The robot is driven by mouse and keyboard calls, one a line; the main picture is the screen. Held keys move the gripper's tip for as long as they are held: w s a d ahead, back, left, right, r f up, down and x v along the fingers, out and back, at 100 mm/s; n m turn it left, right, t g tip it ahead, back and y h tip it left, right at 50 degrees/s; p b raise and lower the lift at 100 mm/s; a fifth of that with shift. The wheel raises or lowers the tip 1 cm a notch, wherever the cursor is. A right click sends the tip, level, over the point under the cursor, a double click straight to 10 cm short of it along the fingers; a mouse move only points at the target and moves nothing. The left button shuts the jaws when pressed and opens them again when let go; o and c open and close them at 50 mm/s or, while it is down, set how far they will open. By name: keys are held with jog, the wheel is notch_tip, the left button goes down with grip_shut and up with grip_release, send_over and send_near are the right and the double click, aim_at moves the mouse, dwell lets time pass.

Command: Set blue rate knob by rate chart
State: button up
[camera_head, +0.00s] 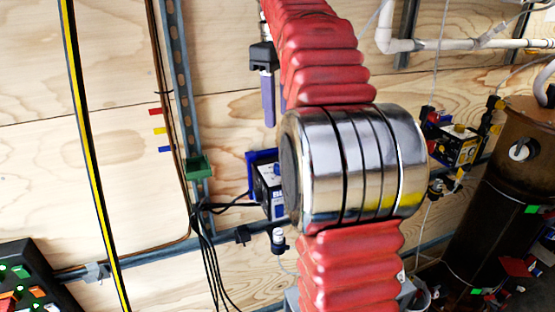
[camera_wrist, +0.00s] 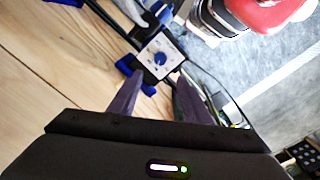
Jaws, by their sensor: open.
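The blue rate knob (camera_wrist: 160,59) sits on a pale dial face (camera_wrist: 157,55) with printed marks in the wrist view; I cannot read its setting. The dial belongs to a blue and black unit, whose box (camera_head: 268,184) shows in the head view, partly hidden behind my arm. My gripper (camera_wrist: 159,78) is open and empty, its two purple fingers pointing toward the dial. The knob lies just beyond the fingertips, apart from them. In the head view my gripper (camera_head: 275,113) is above the blue unit, partly hidden by my arm. I cannot make out a rate chart.
A yellow and black unit (camera_head: 455,146) is mounted on the right, near a brown tank (camera_head: 505,195). A metal rail (camera_head: 160,257) and dark cables (camera_head: 208,245) run near the blue unit. A green box (camera_head: 198,167) hangs left of it. White pipes (camera_head: 450,43) cross the upper right.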

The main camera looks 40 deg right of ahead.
jog(key=shift+f, duration=0.1)
jog(key=shift+w+d+f, duration=0.1)
jog(key=shift+d+f, duration=0.05)
jog(key=shift+f, duration=3.25)
jog(key=shift+w+d+f, duration=0.1)
jog(key=shift+d+f, duration=0.05)
jog(key=shift+f, duration=3.25)
jog(key=shift+c, duration=0.4)
jog(key=c, duration=1)
jog(key=shift+o, duration=0.2)
jog(key=shift+m, duration=0.4)
jog(key=m, duration=0.2)
jog(key=shift+m, duration=2.3)
